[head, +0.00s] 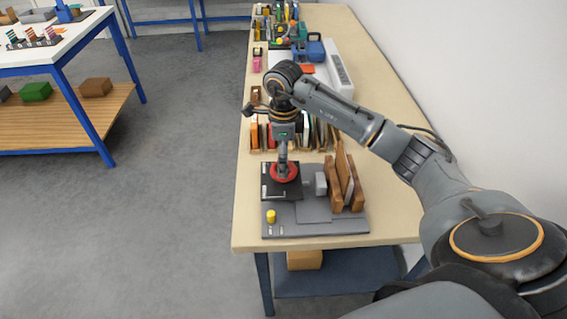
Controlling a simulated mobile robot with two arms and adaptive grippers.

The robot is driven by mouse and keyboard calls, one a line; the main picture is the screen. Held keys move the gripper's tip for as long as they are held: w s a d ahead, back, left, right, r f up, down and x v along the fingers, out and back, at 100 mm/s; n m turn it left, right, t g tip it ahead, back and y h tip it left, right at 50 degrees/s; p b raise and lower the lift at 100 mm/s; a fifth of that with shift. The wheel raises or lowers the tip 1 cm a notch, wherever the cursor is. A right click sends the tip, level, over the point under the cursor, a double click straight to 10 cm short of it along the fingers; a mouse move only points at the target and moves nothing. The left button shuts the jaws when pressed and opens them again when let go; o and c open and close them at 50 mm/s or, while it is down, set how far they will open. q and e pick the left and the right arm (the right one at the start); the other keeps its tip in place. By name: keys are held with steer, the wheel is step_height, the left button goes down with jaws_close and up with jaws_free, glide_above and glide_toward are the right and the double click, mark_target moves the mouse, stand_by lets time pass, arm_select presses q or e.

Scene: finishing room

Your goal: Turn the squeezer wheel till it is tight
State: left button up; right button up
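The squeezer wheel (291,178) is red and round. It lies flat over a black plate (270,190) on a grey base board (300,228) at the near end of the bench. My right gripper (283,168) points straight down over the middle of the wheel, with its tips at or very near the hub. The fingers look close together, but they are too small to tell whether they grip the hub. The gripper hides the wheel's centre. My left gripper is not in view.
A small yellow knob (271,215) stands at the board's front left. A grey block (321,184) and upright brown wooden boards (346,183) stand right of the wheel. A row of upright, book-like items (262,136) is behind. The bench top (390,222) is bare at right.

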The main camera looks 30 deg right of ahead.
step_height(320, 180, up, 9)
stand_by(0.3)
